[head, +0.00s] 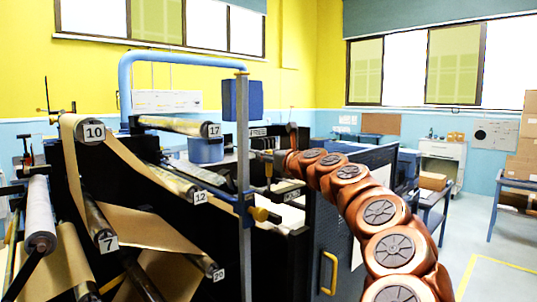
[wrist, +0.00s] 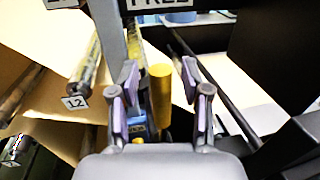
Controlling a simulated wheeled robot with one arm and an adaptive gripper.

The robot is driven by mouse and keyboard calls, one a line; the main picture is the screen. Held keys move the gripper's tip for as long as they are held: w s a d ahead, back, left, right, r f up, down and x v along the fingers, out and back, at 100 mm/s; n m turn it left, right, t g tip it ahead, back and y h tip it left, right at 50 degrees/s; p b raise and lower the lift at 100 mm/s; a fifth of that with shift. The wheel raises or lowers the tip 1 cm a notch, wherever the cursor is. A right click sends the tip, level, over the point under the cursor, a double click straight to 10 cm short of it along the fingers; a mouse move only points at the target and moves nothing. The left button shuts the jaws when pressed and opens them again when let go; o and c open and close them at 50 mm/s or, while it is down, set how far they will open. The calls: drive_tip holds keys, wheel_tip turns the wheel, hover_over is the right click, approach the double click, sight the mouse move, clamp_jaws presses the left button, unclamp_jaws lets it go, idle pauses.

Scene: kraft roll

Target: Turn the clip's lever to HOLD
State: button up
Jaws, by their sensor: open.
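In the wrist view a yellow cylinder (wrist: 160,92), which looks like the clip's lever, stands between the fingers of my gripper (wrist: 160,97). The fingers are open, with a gap on both sides of it. Part of a blue body (wrist: 139,130), likely the clip, shows behind the left finger; its small label is not readable. A plate marked FREE (wrist: 172,4) is cut off at the top edge. In the head view a blue clip (head: 243,204) with a yellow knob (head: 261,214) sits on the grey post. My gripper (head: 263,157) is small and dark beside the post.
The grey post (head: 243,120) stands close to my gripper. Rollers numbered 10 (head: 94,132), 12 (head: 200,197) and 17 (head: 214,130) and brown paper webs (head: 150,230) fill the left. A dark cabinet (head: 335,235) stands below my arm.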

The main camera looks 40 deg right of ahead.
drive_tip(key=shift+w, duration=0.15)
clamp_jaws()
idle(0.4)
